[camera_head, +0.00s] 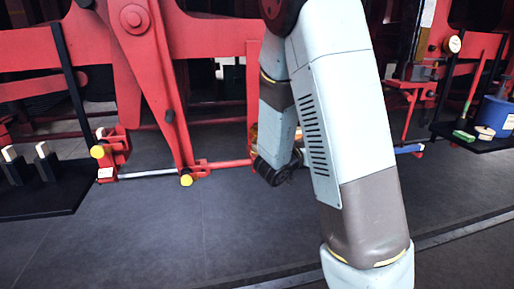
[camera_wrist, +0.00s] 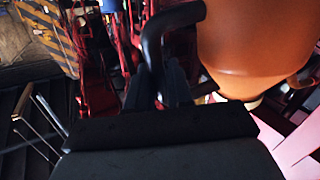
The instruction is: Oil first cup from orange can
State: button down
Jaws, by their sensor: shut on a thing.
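The orange can (camera_wrist: 255,45) fills the upper right of the wrist view. Its dark curved handle (camera_wrist: 160,28) runs down between the fingers of my gripper (camera_wrist: 160,88), which is shut on it. A pale ring shows at one end of the can. In the head view my arm hides the gripper and most of the can; only a small orange patch (camera_head: 253,136) shows at the arm's left edge. Yellow round caps sit on the red linkage, one at left (camera_head: 97,152) and one lower in the middle (camera_head: 186,180). I cannot tell which is the first cup.
Red rods and frames (camera_head: 160,80) span the back. A dark shelf (camera_head: 45,203) with pale-topped blocks stands at left. At right, another shelf (camera_head: 470,143) holds a blue bucket (camera_head: 495,113) and a green brush (camera_head: 463,135). The grey floor (camera_head: 150,235) in front is clear.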

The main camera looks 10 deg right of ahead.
jog(key=w+a+f, duration=0.1)
jog(key=w+a, duration=0.3)
jog(key=a, duration=0.1)
jog(key=shift+a+f, duration=0.15)
jog(key=shift+a, duration=0.25)
jog(key=shift+w+a+r+n+g+y, duration=0.15)
jog(key=shift+r+n, duration=0.4)
jog(key=shift+n, duration=0.4)
jog(key=shift+w+d+r+n+g+y, duration=0.15)
jog(key=shift+r+n, duration=0.35)
jog(key=shift+n, duration=0.45)
jog(key=shift+a, duration=0.1)
jog(key=shift+s+f+m, duration=0.2)
jog(key=shift+f+m, duration=0.35)
jog(key=shift+m, duration=0.4)
jog(key=shift+s+f+m, duration=0.15)
jog(key=shift+f+m, duration=0.35)
jog(key=shift+m, duration=0.45)
jog(key=s+d+r, duration=0.2)
jog(key=s+d, duration=0.4)
jog(key=d, duration=0.3)
